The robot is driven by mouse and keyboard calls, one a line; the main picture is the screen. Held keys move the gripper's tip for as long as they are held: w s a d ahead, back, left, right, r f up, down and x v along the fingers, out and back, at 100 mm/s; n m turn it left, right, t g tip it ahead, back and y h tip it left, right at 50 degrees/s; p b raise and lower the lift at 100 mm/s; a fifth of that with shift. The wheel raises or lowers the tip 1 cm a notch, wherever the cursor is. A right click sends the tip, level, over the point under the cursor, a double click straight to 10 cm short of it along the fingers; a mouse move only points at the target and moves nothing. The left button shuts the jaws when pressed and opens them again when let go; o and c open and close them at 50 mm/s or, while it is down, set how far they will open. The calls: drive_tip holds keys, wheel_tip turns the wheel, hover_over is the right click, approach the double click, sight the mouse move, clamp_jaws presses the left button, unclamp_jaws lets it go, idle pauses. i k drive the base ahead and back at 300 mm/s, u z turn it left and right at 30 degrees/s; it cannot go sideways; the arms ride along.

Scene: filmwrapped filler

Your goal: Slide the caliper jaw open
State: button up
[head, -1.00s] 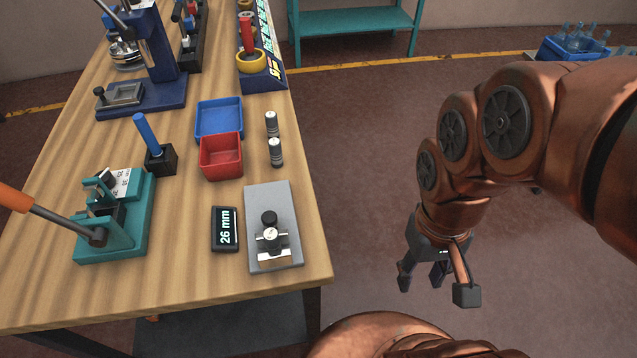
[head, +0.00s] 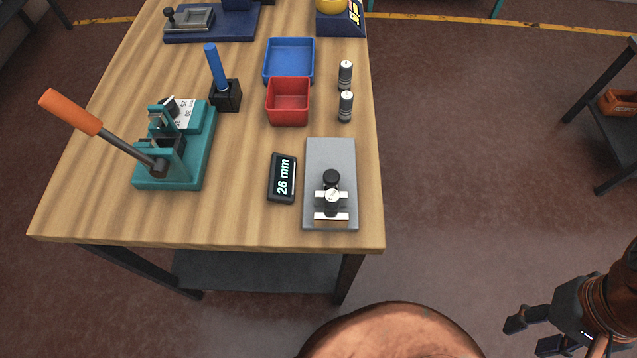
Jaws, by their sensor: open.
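The caliper gauge sits on a grey plate (head: 331,155) near the front right corner of the wooden table. Its black knob (head: 331,178) and silver jaws (head: 332,215) lie toward the plate's front end. A dark readout (head: 283,178) just left of the plate shows 26 mm. My gripper (head: 528,333) is at the lower right, partly cut off by the picture's edge. It is open and empty, beyond the table's right side and well apart from the caliper.
A teal press (head: 198,150) with an orange-handled lever stands on the left. A red tray (head: 288,102), a blue tray (head: 289,62), a blue-handled tool (head: 217,65) and two small cylinders (head: 345,106) lie behind the caliper.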

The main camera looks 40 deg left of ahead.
sight(330, 177)
drive_tip(key=k, duration=0.85)
drive_tip(key=u, duration=2)
